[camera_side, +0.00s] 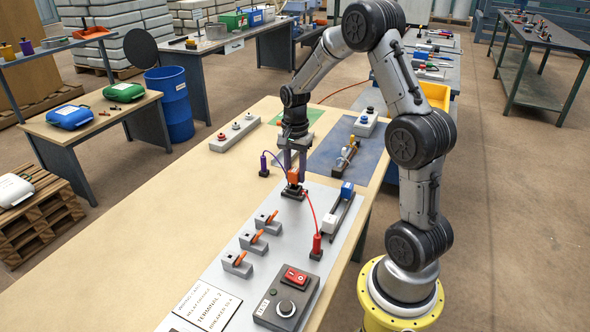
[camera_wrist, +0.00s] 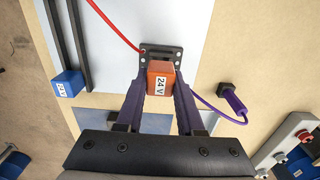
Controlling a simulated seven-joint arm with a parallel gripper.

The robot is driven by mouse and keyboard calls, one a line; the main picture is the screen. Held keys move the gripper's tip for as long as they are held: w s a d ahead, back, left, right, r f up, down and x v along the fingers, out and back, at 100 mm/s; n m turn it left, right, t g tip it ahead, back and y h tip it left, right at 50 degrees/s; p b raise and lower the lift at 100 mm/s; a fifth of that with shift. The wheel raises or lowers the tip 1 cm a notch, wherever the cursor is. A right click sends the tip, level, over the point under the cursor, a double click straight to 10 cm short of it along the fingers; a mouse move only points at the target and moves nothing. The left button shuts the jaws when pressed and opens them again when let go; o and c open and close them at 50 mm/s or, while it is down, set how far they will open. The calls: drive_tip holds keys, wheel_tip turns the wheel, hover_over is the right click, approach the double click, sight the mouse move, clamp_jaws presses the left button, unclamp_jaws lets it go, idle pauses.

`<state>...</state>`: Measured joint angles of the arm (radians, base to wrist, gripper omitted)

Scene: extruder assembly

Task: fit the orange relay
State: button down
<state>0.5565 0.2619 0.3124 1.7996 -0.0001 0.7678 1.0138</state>
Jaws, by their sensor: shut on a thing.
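The orange relay (camera_wrist: 160,80) carries a white "24 V" label and sits between the two fingers of my gripper (camera_wrist: 158,100), which is shut on it. In the side view the orange relay (camera_side: 294,175) is at the black socket (camera_side: 293,192) on the grey panel (camera_side: 262,222). In the wrist view the socket (camera_wrist: 161,50) shows just beyond the relay. I cannot tell whether the relay is seated or just above the socket. My gripper (camera_side: 293,168) points down over the panel's far end.
A blue relay (camera_side: 347,190) stands on a rail to the right. A red plug (camera_side: 316,245) and a purple plug (camera_side: 263,165) have cables near the socket. Several orange-levered switches (camera_side: 257,242) and a red-switch box (camera_side: 286,298) lie nearer.

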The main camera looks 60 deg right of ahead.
drive_tip(key=shift+f, duration=1)
idle(0.7)
drive_tip(key=shift+c, duration=2.2)
unclamp_jaws()
wheel_tip(320, 180, up, 14)
drive_tip(key=a+r+n+t, duration=0.1)
drive_tip(key=a+r+n, duration=0.1)
drive_tip(key=a+r, duration=0.45)
drive_tip(key=s+a+r+n+t, duration=0.35)
drive_tip(key=s+a, duration=0.25)
drive_tip(key=a, duration=0.3)
drive_tip(key=s+a+f+n, duration=0.2)
drive_tip(key=s+n, duration=0.3)
drive_tip(key=n, duration=0.1)
drive_tip(key=s+a+f+n+t, duration=0.1)
drive_tip(key=s+a+f+n, duration=0.2)
drive_tip(key=s+n, duration=0.3)
drive_tip(key=shift+a+f, duration=0.15)
drive_tip(key=shift+f, duration=0.2)
